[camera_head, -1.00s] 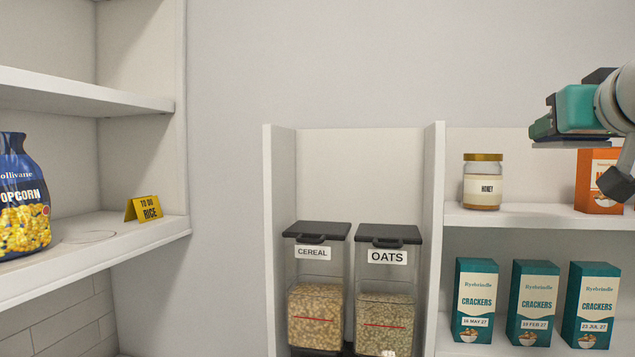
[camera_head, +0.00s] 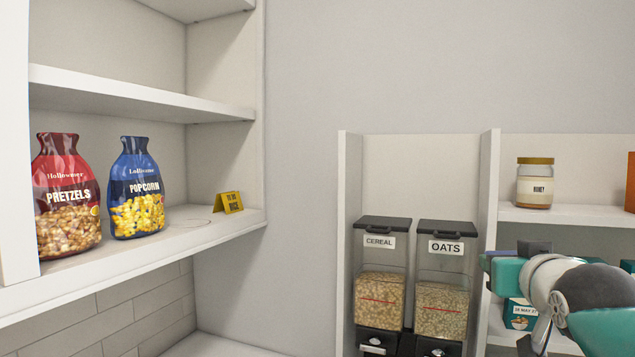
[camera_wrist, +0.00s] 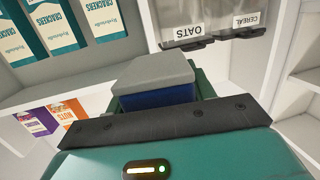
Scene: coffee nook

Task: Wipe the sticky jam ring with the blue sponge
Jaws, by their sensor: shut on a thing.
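The blue sponge (camera_wrist: 158,92), with a grey top layer, is in my gripper (camera_wrist: 160,104) in the wrist view. My gripper is shut on it and hides part of its near side. In the head view, my gripper (camera_head: 498,268) is at the right, in front of the right-hand shelves. It is well to the right of the left shelf and raised off any surface. A faint thin ring (camera_head: 197,223) lies on the left shelf (camera_head: 150,254), beside the yellow rice sign (camera_head: 229,203). I cannot tell its colour or whether it is jam.
A popcorn bag (camera_head: 137,190) and a pretzels bag (camera_head: 68,200) stand left of the ring. A board hangs above the left shelf (camera_head: 140,96). Cereal (camera_head: 381,300) and oats (camera_head: 443,295) dispensers stand centre right. A honey jar (camera_head: 535,185) is on the right shelf.

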